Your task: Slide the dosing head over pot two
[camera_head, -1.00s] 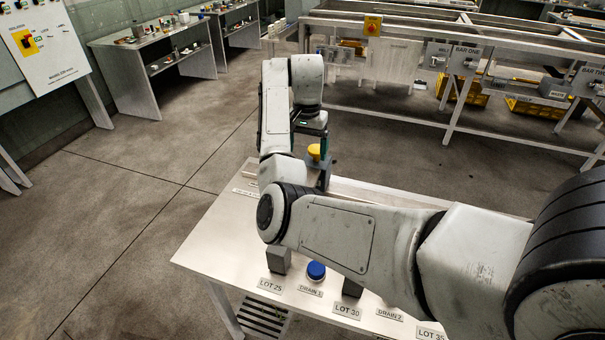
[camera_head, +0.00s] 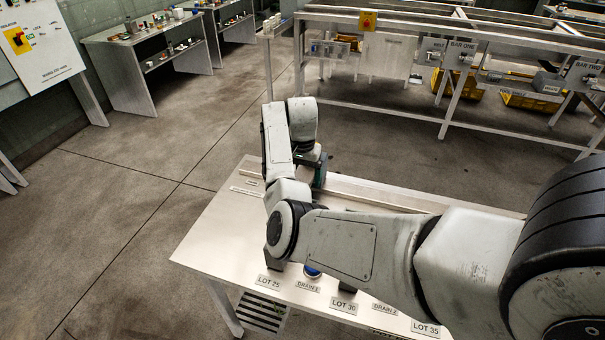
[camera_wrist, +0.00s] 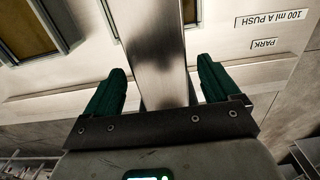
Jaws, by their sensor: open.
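In the wrist view a grey metal block (camera_wrist: 160,60), seemingly the dosing head, stands between the green fingers of my gripper (camera_wrist: 161,82). The fingers are open, one on each side, with narrow gaps to the block. In the head view my gripper (camera_head: 319,170) is low over the far part of the bench, and my arm hides the block there. Two dark-rimmed brown openings, perhaps pots, show in the wrist view; one is the nearer opening (camera_wrist: 28,28). I cannot tell which is pot two.
The bench (camera_head: 215,225) carries plates for lots and drains along its front. A blue knob (camera_head: 312,273) is partly behind my arm. A rail (camera_head: 385,192) runs along the back.

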